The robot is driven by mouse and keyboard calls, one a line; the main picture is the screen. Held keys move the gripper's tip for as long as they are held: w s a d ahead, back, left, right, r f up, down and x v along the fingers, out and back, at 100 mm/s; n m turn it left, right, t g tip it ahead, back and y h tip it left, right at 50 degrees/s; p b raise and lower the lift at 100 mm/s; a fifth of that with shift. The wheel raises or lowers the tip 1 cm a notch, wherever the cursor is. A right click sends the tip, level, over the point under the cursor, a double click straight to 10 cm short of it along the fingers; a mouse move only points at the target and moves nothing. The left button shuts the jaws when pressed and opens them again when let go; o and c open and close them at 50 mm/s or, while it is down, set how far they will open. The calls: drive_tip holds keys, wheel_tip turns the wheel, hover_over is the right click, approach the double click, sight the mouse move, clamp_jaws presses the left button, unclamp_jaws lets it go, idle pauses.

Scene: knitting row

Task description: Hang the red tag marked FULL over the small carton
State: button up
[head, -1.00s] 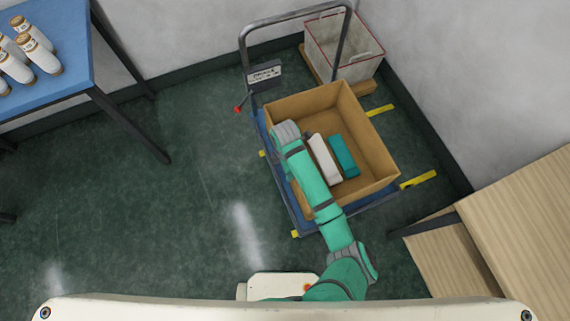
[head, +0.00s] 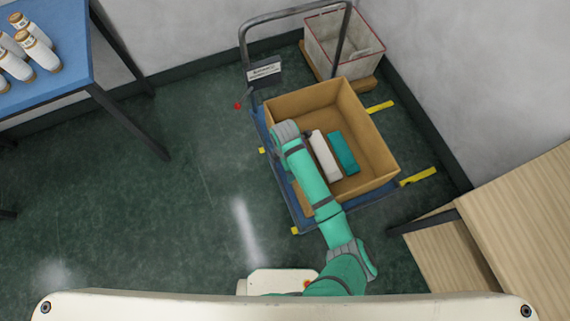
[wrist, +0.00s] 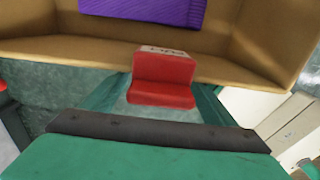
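In the head view the open carton (head: 372,130) stands on a blue trolley. My arm reaches over its left side and hides the gripper and tag there.
The carton holds a white item (head: 324,155) and a teal item (head: 343,152); the wrist view shows a purple item (wrist: 145,8). The trolley's grey handle (head: 243,45) carries a small sign (head: 264,72). A white bin (head: 342,45) stands behind, a wooden table (head: 520,220) at right.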

drive_tip(key=shift+r, duration=0.1)
wheel_tip(320, 180, up, 11)
drive_tip(key=shift+f, duration=0.2)
idle(0.4)
